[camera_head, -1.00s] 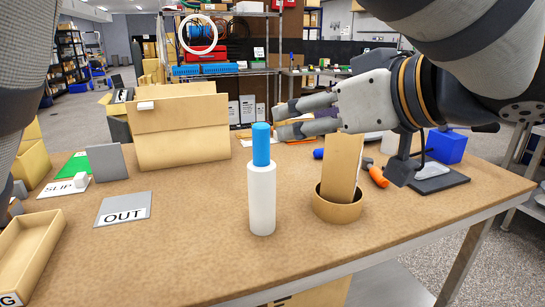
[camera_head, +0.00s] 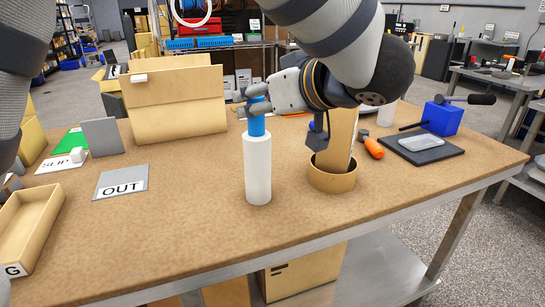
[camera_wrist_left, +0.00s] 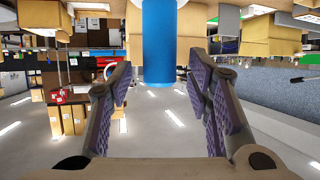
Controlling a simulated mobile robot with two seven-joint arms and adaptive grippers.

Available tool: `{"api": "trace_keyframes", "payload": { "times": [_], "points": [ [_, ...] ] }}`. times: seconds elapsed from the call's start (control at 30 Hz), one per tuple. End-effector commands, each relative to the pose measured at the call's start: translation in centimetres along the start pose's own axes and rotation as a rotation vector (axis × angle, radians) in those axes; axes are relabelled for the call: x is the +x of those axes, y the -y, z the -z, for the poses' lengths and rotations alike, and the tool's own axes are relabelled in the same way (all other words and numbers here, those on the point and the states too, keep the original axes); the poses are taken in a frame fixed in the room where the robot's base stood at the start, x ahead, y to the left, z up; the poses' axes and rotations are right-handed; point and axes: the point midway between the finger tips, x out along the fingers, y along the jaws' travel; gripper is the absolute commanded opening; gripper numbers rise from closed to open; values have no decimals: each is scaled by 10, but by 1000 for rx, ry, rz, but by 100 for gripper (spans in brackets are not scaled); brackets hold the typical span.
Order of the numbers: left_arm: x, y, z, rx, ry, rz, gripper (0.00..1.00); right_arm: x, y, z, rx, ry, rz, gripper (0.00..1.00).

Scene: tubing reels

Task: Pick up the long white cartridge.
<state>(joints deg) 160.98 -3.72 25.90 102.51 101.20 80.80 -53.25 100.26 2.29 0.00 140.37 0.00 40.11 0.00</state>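The long white cartridge (camera_head: 257,172) stands upright on the brown table, with a blue cylindrical upper part (camera_head: 257,126) on top. My left gripper (camera_head: 254,101) is at the blue part's upper end, one finger across its near side. In the left wrist view the blue part (camera_wrist_left: 159,45) lies between the tips of the open fingers (camera_wrist_left: 158,75), with gaps on both sides. My right gripper is not in view.
A round tan holder (camera_head: 333,179) with a tan upright piece stands close to the right. A grey OUT plate (camera_head: 121,181) lies left, and a tan box (camera_head: 177,113) stands behind. An orange-handled tool (camera_head: 374,148) and dark pad (camera_head: 428,149) are at the right. Table in front is clear.

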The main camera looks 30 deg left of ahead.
Motion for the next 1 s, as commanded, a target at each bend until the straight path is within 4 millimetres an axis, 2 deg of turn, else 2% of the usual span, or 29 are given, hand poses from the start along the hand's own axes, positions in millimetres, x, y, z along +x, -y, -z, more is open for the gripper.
{"api": "trace_keyframes", "payload": {
  "times": [0.03,0.17,0.63,0.93,1.0],
  "points": [
    [0,0,0,0,0,0,29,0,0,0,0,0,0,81],
    [0,0,0,0,0,0,0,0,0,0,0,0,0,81],
    [-2,0,4,-1,-1,0,0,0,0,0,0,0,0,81],
    [-14,0,30,-2,-1,-1,0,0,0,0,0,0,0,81],
    [-21,-1,34,-1,-3,-1,0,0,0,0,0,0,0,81]
  ]
}}
